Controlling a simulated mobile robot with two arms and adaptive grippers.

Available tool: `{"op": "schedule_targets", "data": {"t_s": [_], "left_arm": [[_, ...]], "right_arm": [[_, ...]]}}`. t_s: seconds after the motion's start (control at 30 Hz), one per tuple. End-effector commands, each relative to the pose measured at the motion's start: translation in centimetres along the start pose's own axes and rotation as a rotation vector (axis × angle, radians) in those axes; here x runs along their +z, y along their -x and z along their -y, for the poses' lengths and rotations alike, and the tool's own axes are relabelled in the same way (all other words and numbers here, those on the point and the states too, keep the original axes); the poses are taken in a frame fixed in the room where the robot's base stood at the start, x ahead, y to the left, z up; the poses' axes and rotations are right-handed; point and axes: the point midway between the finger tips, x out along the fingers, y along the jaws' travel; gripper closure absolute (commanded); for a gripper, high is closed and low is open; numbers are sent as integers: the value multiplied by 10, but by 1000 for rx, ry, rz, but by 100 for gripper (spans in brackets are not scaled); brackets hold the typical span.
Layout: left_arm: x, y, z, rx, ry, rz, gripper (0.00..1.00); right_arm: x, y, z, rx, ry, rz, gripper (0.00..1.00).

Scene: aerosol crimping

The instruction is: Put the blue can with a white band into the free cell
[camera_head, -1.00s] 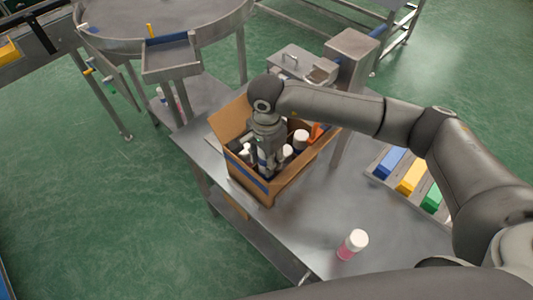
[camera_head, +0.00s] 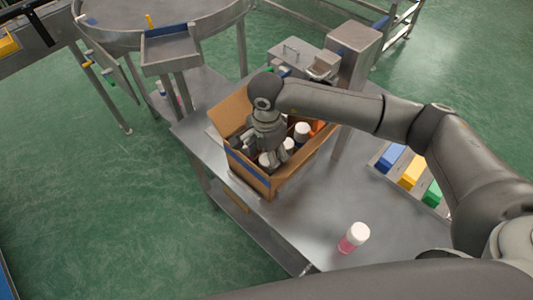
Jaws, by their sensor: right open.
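The cardboard box (camera_head: 284,181) stands open on the metal table, with several white-capped cans in it. My right gripper (camera_head: 262,152) points down into the box from above, its fingers apart. A white-topped can (camera_head: 265,160) shows right at its fingertips; its body is mostly hidden by the box wall and the fingers, so I cannot tell its blue colour or white band. Other white caps (camera_head: 302,130) show just right of the gripper. The free cell cannot be made out. My left gripper is out of view.
Blue, yellow and green blocks (camera_head: 411,172) lie at the right. A metal machine post (camera_head: 354,75) rises behind the box.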

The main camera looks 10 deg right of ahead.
Motion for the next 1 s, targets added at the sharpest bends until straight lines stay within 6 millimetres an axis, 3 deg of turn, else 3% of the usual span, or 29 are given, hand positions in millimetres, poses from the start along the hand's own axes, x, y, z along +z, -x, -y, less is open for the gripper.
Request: {"op": "schedule_targets", "data": {"t_s": [0.27, 0.7, 1.0], "left_arm": [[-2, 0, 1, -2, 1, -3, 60], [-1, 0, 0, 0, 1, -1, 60], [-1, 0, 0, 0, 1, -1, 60]], "right_arm": [[0, 3, -2, 7, 0, -1, 37], [0, 88, 2, 0, 2, -2, 37], [0, 118, 2, 2, 1, 0, 37]]}}
